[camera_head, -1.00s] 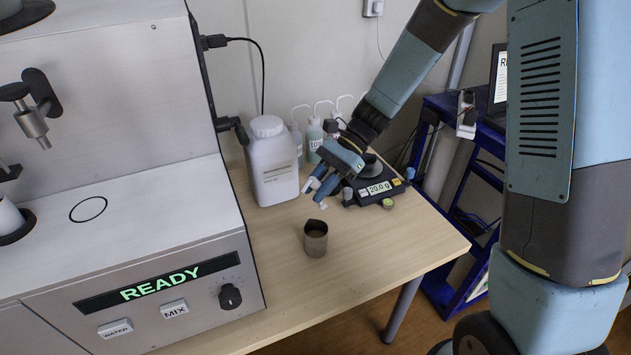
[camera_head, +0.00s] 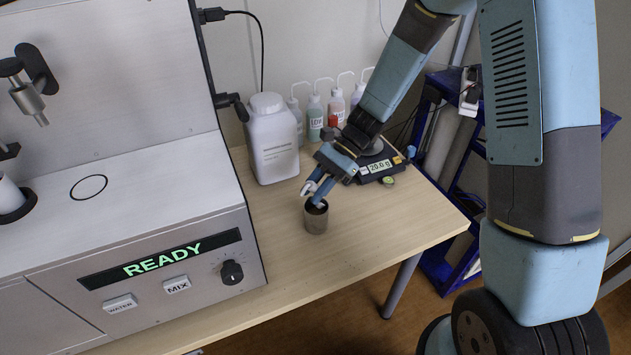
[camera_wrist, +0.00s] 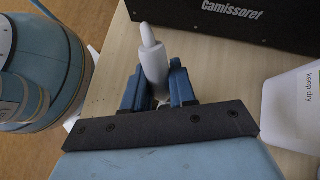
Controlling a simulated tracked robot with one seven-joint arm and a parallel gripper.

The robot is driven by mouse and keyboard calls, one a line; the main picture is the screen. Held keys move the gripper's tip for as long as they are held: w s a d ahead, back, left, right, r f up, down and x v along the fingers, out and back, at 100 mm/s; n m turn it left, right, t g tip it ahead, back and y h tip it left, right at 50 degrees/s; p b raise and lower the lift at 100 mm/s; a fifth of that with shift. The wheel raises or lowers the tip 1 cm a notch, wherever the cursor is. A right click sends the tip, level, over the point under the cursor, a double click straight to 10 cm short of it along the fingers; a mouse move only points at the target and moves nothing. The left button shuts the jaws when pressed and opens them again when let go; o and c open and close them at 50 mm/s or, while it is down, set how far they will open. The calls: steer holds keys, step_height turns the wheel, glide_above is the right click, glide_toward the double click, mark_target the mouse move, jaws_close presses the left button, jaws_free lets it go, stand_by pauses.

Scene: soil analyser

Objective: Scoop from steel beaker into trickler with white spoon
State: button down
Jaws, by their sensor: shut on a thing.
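The steel beaker (camera_head: 316,222) stands upright on the wooden table in front of the scale. My gripper (camera_head: 319,190) is right above the beaker's rim, pointing down at it. In the wrist view my gripper (camera_wrist: 158,92) is shut on the white spoon (camera_wrist: 152,62), whose pale tapered handle sticks out between the blue fingers. A small white part of the spoon (camera_head: 308,188) shows beside the fingers in the head view. I cannot clearly make out the trickler; my gripper and forearm cover part of the scale area.
A scale (camera_head: 379,167) reading 20.0 g sits behind my gripper. A white jug (camera_head: 273,140) and several wash bottles (camera_head: 315,118) stand at the back. The analyser (camera_head: 150,230) showing READY fills the left. The table's front right (camera_head: 385,235) is clear.

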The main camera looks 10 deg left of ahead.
mark_target(301, 196)
step_height(301, 196, down, 4)
steer(key=shift+s+r, duration=0.1)
stand_by(0.4)
steer(key=shift+d+f, duration=0.15)
steer(key=shift+f, duration=0.1)
stand_by(0.4)
steer(key=shift+s, duration=0.1)
steer(key=shift+s+a+r+n+t+h, duration=0.1)
steer(key=shift+s+a+r+t+h, duration=0.35)
steer(key=shift+r+t, duration=0.55)
steer(key=shift+s+a+r+n+t+h, duration=0.15)
steer(key=shift+s+r+t+h, duration=0.35)
steer(key=shift+r, duration=0.85)
steer(key=shift+s+a+r+n+t+h, duration=0.1)
steer(key=shift+s+a+r+t+h, duration=0.35)
steer(key=shift+r+t, duration=0.65)
steer(key=shift+s+a+t+h, duration=0.2)
steer(key=shift+s+t+h, duration=0.1)
steer(key=shift+t+h, duration=0.15)
steer(key=shift+s+a+f+t+h, duration=0.15)
steer(key=shift+s+a+t+h, duration=0.1)
steer(key=shift+s+t+h, duration=0.5)
